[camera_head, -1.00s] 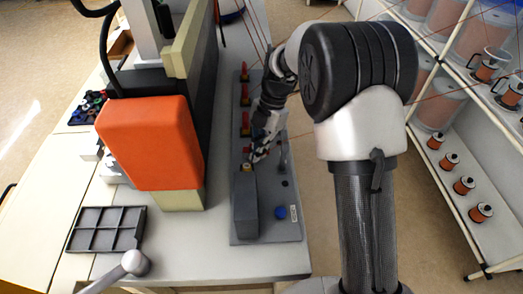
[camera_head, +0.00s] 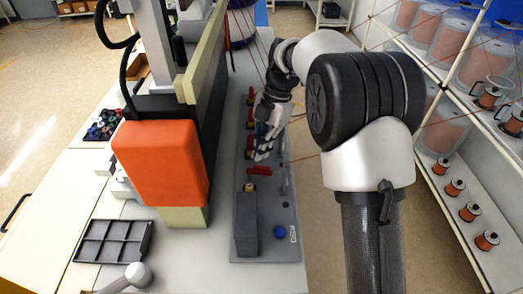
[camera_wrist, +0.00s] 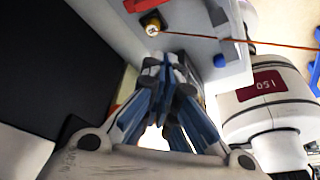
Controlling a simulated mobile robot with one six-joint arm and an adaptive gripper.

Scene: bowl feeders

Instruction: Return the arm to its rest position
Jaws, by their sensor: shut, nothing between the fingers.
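My gripper (camera_head: 262,155) is above the grey panel (camera_head: 268,215) in the head view, at the end of my arm. It is shut and empty. In the wrist view my gripper (camera_wrist: 168,65) shows its blue and grey fingers drawn together at the tips. A red handle (camera_head: 259,171) lies just in front of the fingertips in the head view, with a brass fitting (camera_head: 250,187) below it. The brass fitting also shows in the wrist view (camera_wrist: 153,27), apart from the fingertips. The exact height of the gripper over the panel is unclear.
An orange machine head (camera_head: 160,165) stands left of the panel. A dark divided tray (camera_head: 113,241) lies at the front left. A shelf of wire spools (camera_head: 470,212) stands at the right. Thin red wires cross near my arm. A blue knob (camera_head: 280,232) sits on the panel.

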